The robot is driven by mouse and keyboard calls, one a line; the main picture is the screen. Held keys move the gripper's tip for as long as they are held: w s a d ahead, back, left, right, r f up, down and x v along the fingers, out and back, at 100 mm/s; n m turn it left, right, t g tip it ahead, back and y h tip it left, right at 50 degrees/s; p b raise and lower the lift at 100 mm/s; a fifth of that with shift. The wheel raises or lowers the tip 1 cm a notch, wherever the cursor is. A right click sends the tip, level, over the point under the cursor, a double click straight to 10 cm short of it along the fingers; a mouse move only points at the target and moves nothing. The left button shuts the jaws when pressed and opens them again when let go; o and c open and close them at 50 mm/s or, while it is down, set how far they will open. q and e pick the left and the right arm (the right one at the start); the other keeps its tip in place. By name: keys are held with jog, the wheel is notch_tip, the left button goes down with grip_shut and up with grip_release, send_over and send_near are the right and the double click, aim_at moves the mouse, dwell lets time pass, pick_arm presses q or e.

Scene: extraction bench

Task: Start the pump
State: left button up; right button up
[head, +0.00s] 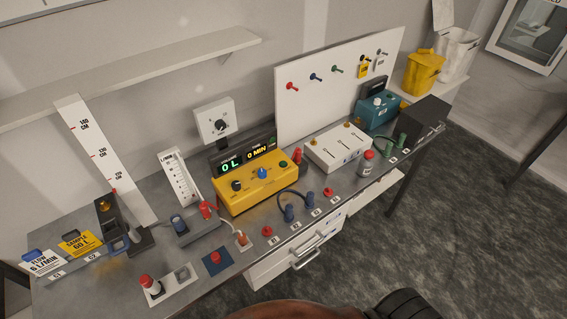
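A yellow box (256,188), which looks like the pump, stands mid-bench. Its top has a black knob, a blue knob and a small green button (283,164). A black display (244,152) behind it reads "0 L" in green and "0 MIN" in yellow. A flow gauge marked L/MIN (180,179) stands to its left. Two cards at the far left read "FLOW 6 L/MIN" (45,262) and "SAMPLE 60 L" (80,243). Neither of my grippers is in view.
A white box (337,147), a teal box (378,110) and a dark box (423,117) stand to the right. Several small caps, red and blue, line the front. A white pegboard (340,75) and a shelf are behind.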

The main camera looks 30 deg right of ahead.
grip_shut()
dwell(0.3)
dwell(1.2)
